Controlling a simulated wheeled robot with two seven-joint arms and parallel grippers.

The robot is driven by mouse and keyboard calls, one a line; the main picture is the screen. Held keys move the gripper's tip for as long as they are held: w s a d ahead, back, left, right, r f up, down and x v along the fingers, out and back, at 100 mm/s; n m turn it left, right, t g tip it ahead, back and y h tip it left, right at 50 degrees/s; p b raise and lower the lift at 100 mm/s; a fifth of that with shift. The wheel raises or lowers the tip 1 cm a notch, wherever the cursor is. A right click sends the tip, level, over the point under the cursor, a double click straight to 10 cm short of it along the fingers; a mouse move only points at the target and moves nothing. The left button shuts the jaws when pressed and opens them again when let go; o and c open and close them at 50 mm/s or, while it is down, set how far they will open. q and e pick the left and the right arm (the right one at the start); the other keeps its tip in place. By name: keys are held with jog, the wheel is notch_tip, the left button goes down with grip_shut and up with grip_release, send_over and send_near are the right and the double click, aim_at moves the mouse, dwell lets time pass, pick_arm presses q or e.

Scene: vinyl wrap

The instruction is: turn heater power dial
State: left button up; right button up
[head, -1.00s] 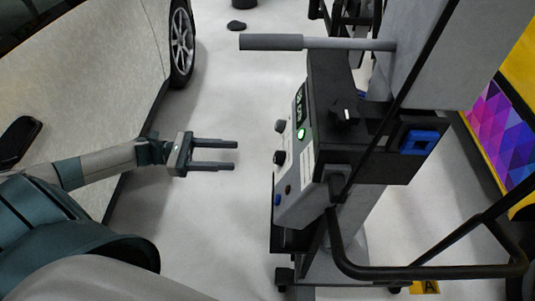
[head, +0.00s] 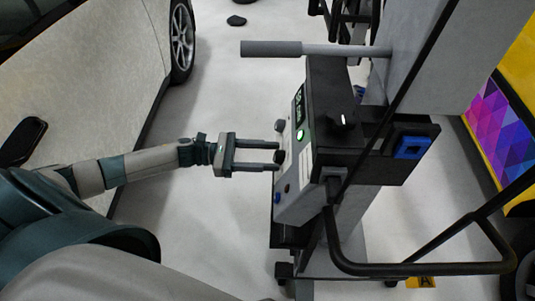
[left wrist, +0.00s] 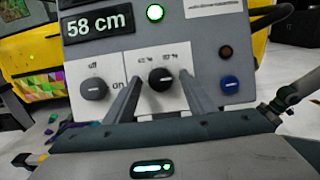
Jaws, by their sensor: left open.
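The heater's control panel (left wrist: 130,60) is light grey, with a display reading 58 cm. The power dial (left wrist: 161,79) is a round black knob under percent marks, its white pointer line roughly level in the left wrist view. My left gripper (head: 275,156) is open in front of the panel. In the left wrist view its two fingers (left wrist: 163,82) stand either side of the power dial, with a gap to each side; I cannot tell whether they touch it. A second black knob (left wrist: 93,88), marked off and on, is left of the fingers. My right gripper is out of view.
A green lit button (head: 300,135), a red-brown button (left wrist: 225,52) and a blue knob (left wrist: 230,83) share the panel. A grey handle (head: 270,48) juts out above, and a black tube frame (head: 430,270) is at right. A car (head: 90,70) stands at left.

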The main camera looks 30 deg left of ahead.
pick_arm(q)
jog(key=shift+c, duration=0.6)
jog(key=c, duration=0.9)
